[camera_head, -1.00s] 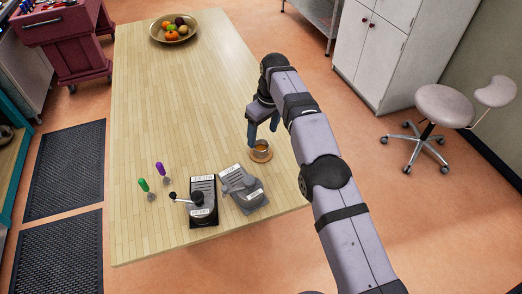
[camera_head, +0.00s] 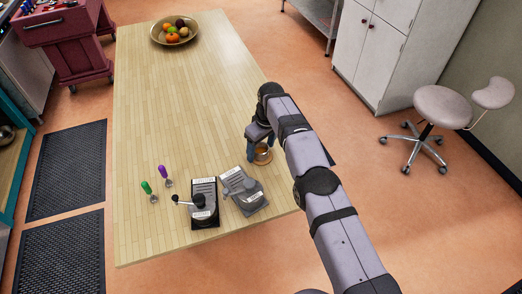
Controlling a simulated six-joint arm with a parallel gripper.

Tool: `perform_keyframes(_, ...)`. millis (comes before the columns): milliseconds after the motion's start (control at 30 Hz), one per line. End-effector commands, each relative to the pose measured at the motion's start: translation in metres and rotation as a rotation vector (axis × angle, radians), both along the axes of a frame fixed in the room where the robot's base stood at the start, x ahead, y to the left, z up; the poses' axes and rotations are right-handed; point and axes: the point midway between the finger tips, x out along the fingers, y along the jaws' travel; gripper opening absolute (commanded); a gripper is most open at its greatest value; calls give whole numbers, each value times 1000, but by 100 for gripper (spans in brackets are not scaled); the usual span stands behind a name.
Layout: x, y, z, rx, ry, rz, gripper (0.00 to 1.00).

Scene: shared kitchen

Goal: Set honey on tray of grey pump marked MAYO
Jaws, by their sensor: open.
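A small amber-brown pot (camera_head: 264,158), which looks like the honey, stands near the table's right edge, partly hidden by my gripper. My gripper (camera_head: 261,147) is open, with its fingers pointing down at the pot. One finger is beside its left side; I cannot tell whether they touch. A grey pump (camera_head: 240,187) with a grey tray stands just left of and nearer than the pot, turned at an angle. A darker pump (camera_head: 204,198) with a black base and black-knobbed lever stands to its left. Both carry white labels, too small to read surely.
Green-handled (camera_head: 147,188) and purple-handled (camera_head: 162,170) utensils lie left of the pumps. A fruit bowl (camera_head: 158,37) stands at the table's far end. The middle of the wooden table (camera_head: 185,105) is clear.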

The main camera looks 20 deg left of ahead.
Motion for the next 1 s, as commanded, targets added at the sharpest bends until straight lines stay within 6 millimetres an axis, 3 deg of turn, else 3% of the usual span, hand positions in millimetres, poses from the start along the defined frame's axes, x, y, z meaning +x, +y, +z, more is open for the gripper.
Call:
perform_keyframes(267,0,0,-2,0,0,0,66)
perform_keyframes(467,0,0,-2,0,0,0,23)
perform_keyframes(567,0,0,-1,1,0,0,16)
perform_keyframes(1000,1,1,11,3,-3,0,15)
